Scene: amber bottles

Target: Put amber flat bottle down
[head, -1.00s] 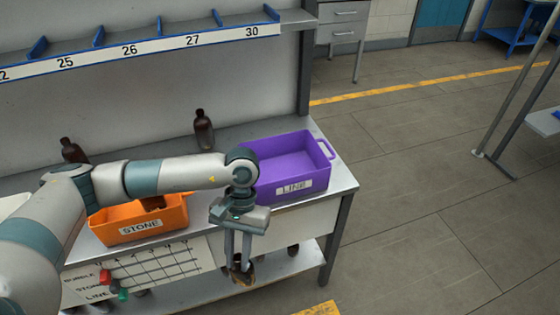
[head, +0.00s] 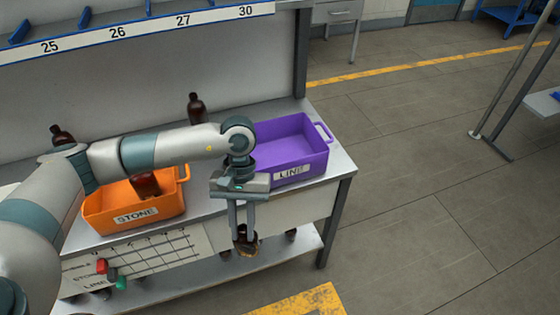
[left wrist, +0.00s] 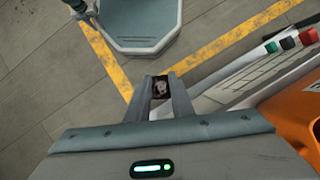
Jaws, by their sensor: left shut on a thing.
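My left gripper (head: 242,228) is shut on an amber flat bottle (head: 246,247). It points down and holds the bottle in front of the workbench's front edge, below the tabletop's height in the head view. In the left wrist view the bottle (left wrist: 160,86) shows end-on, small and dark, between the fingers. Much of it is hidden by the fingers. My right gripper is not in view.
A purple LINE bin (head: 292,173) and an orange STONE bin (head: 180,206) stand on the workbench (head: 335,180). A brown bottle (head: 146,186) is in the orange bin. Another bottle (head: 196,108) stands behind, and one (head: 62,135) at left.

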